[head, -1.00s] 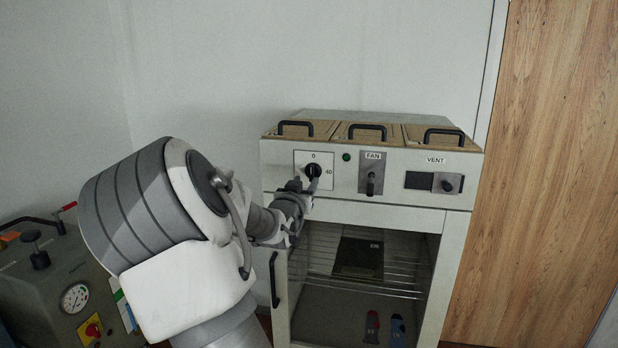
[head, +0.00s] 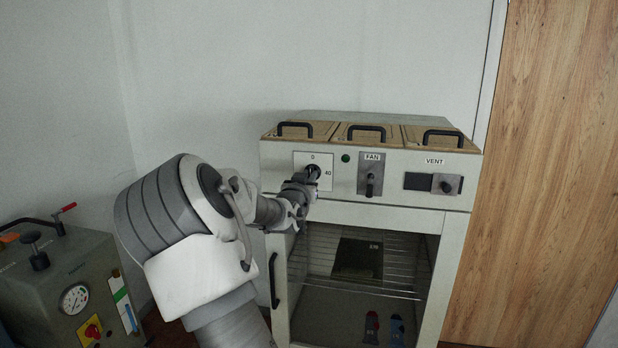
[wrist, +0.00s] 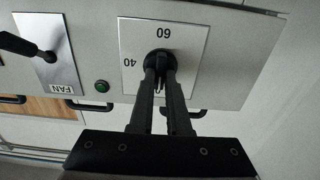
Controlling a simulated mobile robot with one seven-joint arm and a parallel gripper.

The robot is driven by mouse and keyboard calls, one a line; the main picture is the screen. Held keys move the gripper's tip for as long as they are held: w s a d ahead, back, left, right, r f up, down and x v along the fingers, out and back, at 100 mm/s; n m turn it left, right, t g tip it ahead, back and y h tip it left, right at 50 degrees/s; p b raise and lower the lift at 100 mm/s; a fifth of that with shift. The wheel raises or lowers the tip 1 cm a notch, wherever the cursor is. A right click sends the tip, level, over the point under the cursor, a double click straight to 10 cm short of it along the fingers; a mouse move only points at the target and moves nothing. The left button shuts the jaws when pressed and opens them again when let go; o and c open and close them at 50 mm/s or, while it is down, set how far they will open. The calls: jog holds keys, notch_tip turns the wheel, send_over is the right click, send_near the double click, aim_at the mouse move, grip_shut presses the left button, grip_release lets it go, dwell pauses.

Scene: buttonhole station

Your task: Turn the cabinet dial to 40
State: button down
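The cabinet dial (head: 314,169) is a black knob on a white plate at the cabinet's upper left, marked 0 above and 40 to the right. In the wrist view, which is upside down, the dial (wrist: 160,60) sits between the marks 40 and 60. My gripper (head: 308,176) is at the dial. In the wrist view its two dark fingers (wrist: 159,76) are close together, with their tips at the knob's handle, and appear shut on it. The fingers hide part of the knob, so I cannot read where it points.
A green lamp (head: 345,158), the FAN switch (head: 370,186) and the VENT slider (head: 447,184) are to the dial's right. A grey machine with a gauge (head: 75,298) stands at the left. A wooden panel (head: 545,180) is at the right.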

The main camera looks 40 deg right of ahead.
jog(key=shift+f+m+b, duration=0.15)
jog(key=shift+m+b, duration=0.15)
jog(key=shift+b, duration=0.35)
jog(key=m+b, duration=1.6)
jog(key=shift+s+d+f+m, duration=0.15)
jog(key=shift+m, duration=0.55)
jog(key=c, duration=0.9)
grip_release()
